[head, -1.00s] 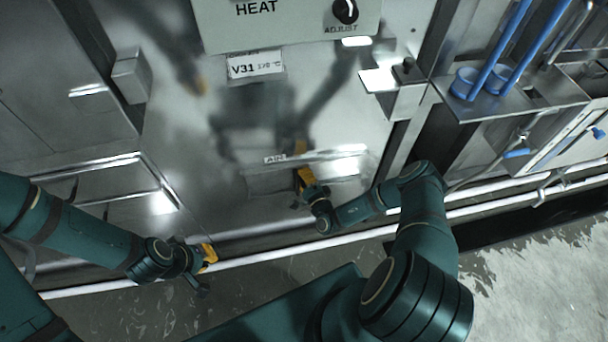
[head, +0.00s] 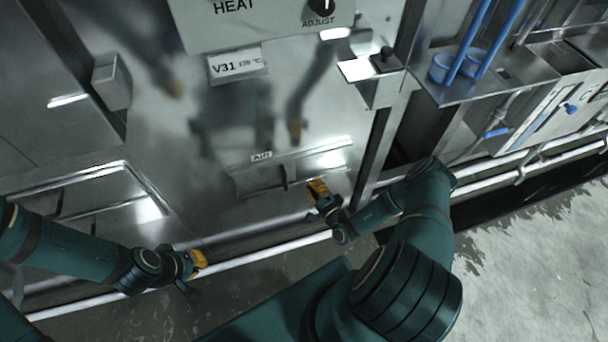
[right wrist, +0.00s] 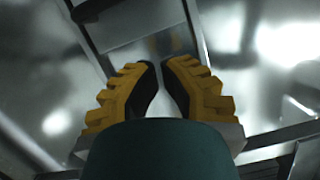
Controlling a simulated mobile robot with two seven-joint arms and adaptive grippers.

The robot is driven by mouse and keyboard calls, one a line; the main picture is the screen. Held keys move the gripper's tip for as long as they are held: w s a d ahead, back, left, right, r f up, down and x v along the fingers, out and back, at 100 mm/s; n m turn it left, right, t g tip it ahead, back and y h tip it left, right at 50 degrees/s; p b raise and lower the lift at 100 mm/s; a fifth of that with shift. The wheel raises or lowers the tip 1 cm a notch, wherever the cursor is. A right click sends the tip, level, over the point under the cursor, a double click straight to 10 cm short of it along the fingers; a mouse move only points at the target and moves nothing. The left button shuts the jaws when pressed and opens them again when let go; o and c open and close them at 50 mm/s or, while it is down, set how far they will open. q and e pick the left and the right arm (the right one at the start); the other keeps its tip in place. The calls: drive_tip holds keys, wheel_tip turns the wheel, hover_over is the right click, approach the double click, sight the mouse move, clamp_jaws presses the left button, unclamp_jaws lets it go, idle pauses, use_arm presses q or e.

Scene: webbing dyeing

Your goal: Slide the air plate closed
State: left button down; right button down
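The air plate (head: 261,180) is a flat grey metal piece in a wide, low frame under the AIR label (head: 261,156) on the machine front. A thin upright edge stands near the middle of the frame; how far the plate is open I cannot tell. My right gripper (head: 317,187) is just below and right of this edge, apart from it as far as I see. In the right wrist view its yellow fingers (right wrist: 159,66) are nearly together with nothing between them. My left gripper (head: 198,262) hangs low at the left, away from the plate; its finger gap is unclear.
The heat control box (head: 262,22) with a knob juts out above. A small metal shelf (head: 372,68) and a tray with blue-handled tools (head: 475,85) stick out at the right. A white pipe (head: 285,242) runs along the machine's foot. Open floor lies at the lower right.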

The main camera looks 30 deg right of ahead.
drive_tip(key=shift+s, duration=1.1)
drive_tip(key=shift+a, duration=0.1)
